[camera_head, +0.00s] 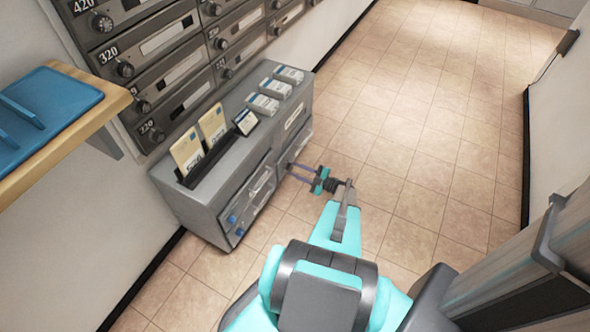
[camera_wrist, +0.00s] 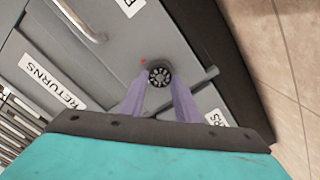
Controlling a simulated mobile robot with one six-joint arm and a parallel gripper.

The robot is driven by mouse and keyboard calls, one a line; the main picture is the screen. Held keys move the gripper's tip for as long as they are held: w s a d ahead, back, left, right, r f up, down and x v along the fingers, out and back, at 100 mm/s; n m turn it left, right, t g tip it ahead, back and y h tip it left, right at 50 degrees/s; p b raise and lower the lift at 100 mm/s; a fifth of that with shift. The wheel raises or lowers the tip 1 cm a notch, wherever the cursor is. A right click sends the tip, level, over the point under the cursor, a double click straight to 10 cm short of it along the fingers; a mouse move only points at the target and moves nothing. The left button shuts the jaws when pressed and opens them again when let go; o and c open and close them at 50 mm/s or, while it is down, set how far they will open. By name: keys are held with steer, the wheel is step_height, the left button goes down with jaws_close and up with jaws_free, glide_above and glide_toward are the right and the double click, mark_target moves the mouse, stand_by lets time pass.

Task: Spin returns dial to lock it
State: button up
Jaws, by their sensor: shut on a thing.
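The returns dial (camera_wrist: 159,76) is a small round black knob with a pale centre on the grey returns cabinet front. A small red mark shows beside it in the wrist view. My gripper (camera_wrist: 160,88) has its two purple fingers on either side of the dial, shut on it. A RETURNS label (camera_wrist: 52,82) is on the panel to the left of the dial. In the head view my gripper (camera_head: 292,166) reaches the right part of the front of the grey cabinet (camera_head: 205,207); the dial is hidden or too small to see there.
A metal handle (camera_wrist: 80,20) is at the upper left in the wrist view. Numbered mailboxes (camera_head: 165,70) line the wall above the cabinet. Envelopes (camera_head: 187,150) stand on its top. A wooden shelf with a blue tray (camera_head: 50,105) juts out at left. Tiled floor (camera_head: 440,130) is clear at right.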

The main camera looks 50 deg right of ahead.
steer(key=m+p, duration=0.2)
steer(key=m, duration=0.1)
steer(key=m+p, duration=0.2)
steer(key=m, duration=0.1)
steer(key=shift+a+r, duration=0.1)
steer(key=shift+a, duration=0.1)
steer(key=shift+s+a+m+p, duration=0.15)
steer(key=shift+m+p, duration=0.55)
steer(key=shift+m, duration=0.9)
steer(key=o, duration=1)
steer(key=shift+r, duration=0.1)
steer(key=shift+o, duration=0.2)
steer(key=shift+d, duration=0.2)
